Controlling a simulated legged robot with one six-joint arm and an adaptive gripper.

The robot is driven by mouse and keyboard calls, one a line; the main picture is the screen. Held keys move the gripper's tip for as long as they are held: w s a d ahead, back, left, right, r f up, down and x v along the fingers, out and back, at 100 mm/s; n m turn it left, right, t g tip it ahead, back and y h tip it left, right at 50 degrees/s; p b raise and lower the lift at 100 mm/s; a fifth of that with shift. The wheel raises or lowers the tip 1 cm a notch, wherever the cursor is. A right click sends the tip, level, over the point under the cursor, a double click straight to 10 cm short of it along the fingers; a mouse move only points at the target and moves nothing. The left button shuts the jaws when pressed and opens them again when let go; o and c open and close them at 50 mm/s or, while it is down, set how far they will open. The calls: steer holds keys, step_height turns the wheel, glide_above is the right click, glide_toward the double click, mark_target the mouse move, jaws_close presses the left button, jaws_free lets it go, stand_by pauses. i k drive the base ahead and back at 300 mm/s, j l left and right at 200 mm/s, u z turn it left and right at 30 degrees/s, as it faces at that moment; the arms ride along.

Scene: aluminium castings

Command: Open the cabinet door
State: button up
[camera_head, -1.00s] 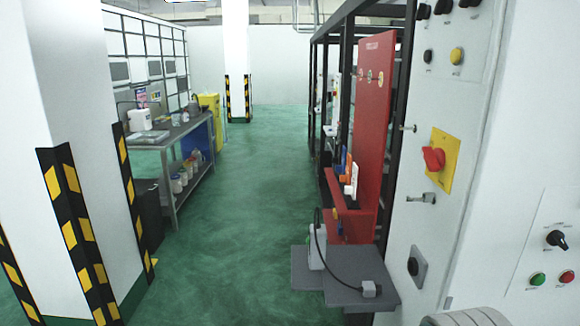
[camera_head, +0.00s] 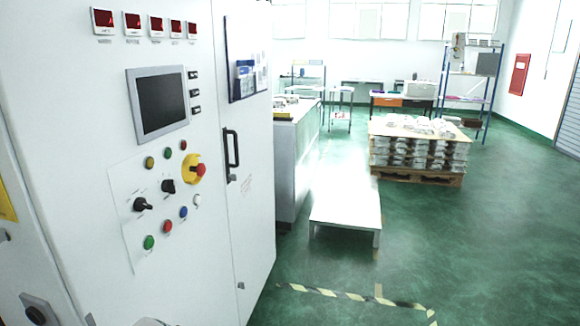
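A tall white control cabinet (camera_head: 75,95) fills the left of the view. Its front carries a dark screen (camera_head: 160,100), several red displays along the top, and buttons and knobs below, with a red emergency stop on yellow. To the right is a narrower cabinet door (camera_head: 250,215) with a black vertical handle (camera_head: 231,150). The door looks closed. A blue document holder is fixed high on it. My gripper is not recognisable in this view; only a small pale shape shows at the bottom edge.
A pallet stacked with castings (camera_head: 378,172) stands farther back. Striped yellow-black tape (camera_head: 350,297) marks the floor. Green floor at right is clear.

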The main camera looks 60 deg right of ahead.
mark_target(242, 29)
steer(key=z, duration=1.55)
steer(key=i+z, duration=0.1)
steer(key=z, duration=0.2)
